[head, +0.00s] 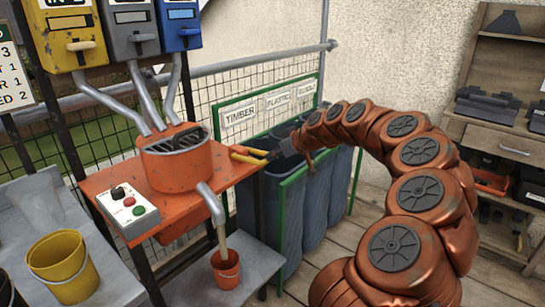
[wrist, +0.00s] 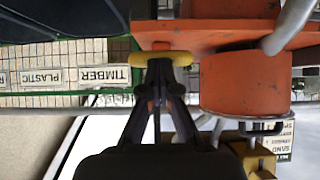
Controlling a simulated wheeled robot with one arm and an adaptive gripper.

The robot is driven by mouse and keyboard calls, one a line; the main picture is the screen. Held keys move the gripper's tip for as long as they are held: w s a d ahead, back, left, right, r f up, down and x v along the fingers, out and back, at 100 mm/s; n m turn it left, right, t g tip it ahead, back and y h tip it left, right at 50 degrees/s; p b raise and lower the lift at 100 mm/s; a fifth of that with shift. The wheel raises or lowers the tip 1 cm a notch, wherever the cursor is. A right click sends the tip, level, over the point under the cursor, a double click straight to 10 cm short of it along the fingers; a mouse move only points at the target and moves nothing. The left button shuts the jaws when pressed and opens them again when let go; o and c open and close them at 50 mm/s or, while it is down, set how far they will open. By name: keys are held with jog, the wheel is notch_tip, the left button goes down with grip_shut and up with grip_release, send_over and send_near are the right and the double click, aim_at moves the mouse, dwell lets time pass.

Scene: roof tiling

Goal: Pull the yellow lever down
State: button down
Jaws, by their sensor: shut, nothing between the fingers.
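In the wrist view, the yellow bar (wrist: 165,57) lies across my gripper's fingertips. My gripper (wrist: 160,66) is shut with nothing between its fingers, and its tips are at the yellow bar; I cannot tell whether they touch. In the head view my gripper (head: 275,154) is small and partly hidden by my arm. The yellow hopper (head: 72,32) at upper left also has a pale yellow handle (head: 81,45).
The orange drum (head: 176,166) stands on an orange bench with a control box (head: 128,209). Blue-grey bins (head: 265,215) in a green frame stand just below my gripper. A yellow bucket (head: 62,266) is at lower left. Shelves (head: 495,140) are at right.

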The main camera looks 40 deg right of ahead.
dwell(0.7)
jog(key=v, duration=1.1)
jog(key=shift+s, duration=0.3)
jog(key=shift+d+r, duration=0.1)
